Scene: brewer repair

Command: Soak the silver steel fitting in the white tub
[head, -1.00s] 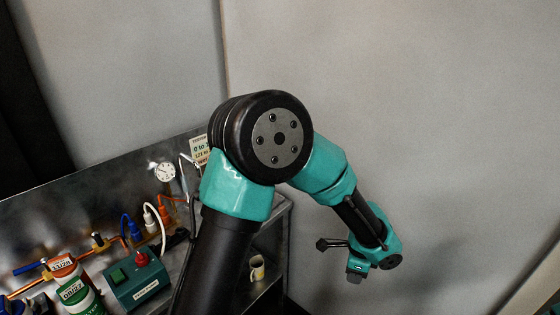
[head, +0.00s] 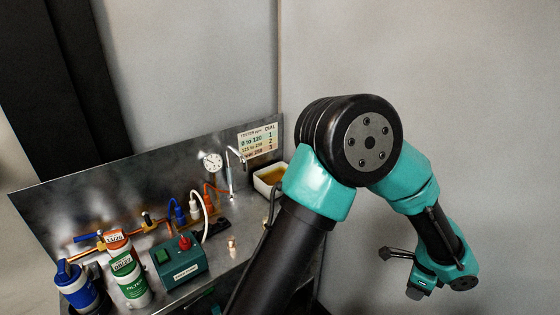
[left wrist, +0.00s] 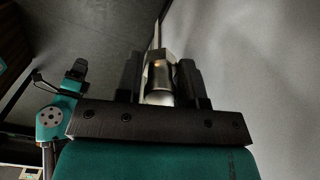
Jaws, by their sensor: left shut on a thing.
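The silver steel fitting (left wrist: 159,78) is between the two dark fingers of my left gripper (left wrist: 160,84) in the left wrist view, with the fingers shut on it. In the head view my left gripper (head: 415,291) is small, at the lower right, off the bench's right side; the fitting cannot be made out there. The white tub (head: 258,185) stands at the bench's back right corner with amber liquid in it. My arm partly hides it. The gripper is well away from the tub. My right gripper is not seen in the head view.
On the metal bench stand a green box (head: 180,262) with a red knob, a green-and-white filter bottle (head: 130,278), a blue-topped bottle (head: 77,287) and a small copper-coloured piece (head: 231,244). A gauge (head: 212,163) and sign (head: 258,140) are at the back panel.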

